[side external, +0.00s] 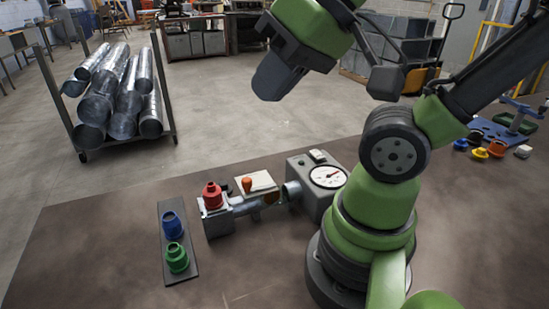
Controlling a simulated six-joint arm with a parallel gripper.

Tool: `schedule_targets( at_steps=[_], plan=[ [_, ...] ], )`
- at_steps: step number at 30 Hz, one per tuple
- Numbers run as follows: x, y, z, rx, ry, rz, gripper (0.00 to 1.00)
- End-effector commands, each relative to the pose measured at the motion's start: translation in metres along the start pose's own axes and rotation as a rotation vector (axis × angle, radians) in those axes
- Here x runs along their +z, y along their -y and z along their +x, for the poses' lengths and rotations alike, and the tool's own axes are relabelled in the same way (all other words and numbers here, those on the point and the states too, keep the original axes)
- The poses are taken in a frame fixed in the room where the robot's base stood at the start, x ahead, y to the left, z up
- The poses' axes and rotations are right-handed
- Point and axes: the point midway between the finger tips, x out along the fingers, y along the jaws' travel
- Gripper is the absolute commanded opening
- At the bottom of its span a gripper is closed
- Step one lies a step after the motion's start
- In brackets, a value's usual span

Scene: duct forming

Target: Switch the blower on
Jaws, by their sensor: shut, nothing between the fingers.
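The blower (298,163) is a grey box on the brown bench, with a round white gauge (328,177) on its sloped face. A small light switch (318,156) sits on top of the box; whether it is on or off is too small to tell. A grey duct (245,206) runs left from the box, past a white plate with an orange knob (247,184), to a red fitting (213,196). My gripper (268,88) is a dark block high above the bench, up and left of the switch in the picture. It is shut, empty and apart from everything.
A dark strip (188,262) holds a blue fitting (172,224) and a green fitting (178,258) at the left. Several coloured parts (480,153) lie at the far right. A cart of metal ducts (120,95) stands behind on the floor. The front bench is clear.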

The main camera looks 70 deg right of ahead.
Motion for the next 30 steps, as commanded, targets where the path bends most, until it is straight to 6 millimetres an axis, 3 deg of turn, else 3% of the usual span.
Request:
schedule_targets(
  at_steps=[4,8,16,24,30],
  plan=[
    [-0.015,-0.011,0.005,0.070,0.025,-0.092,0.00],
    [-0.038,-0.036,0.012,0.166,0.093,-0.254,0.00],
    [-0.074,-0.118,0.025,0.258,0.345,-0.624,0.00],
    [-0.073,-0.212,0.026,0.151,0.587,-0.924,0.00],
    [-0.061,-0.252,0.024,0.056,0.663,-1.047,0.00]
  ],
)
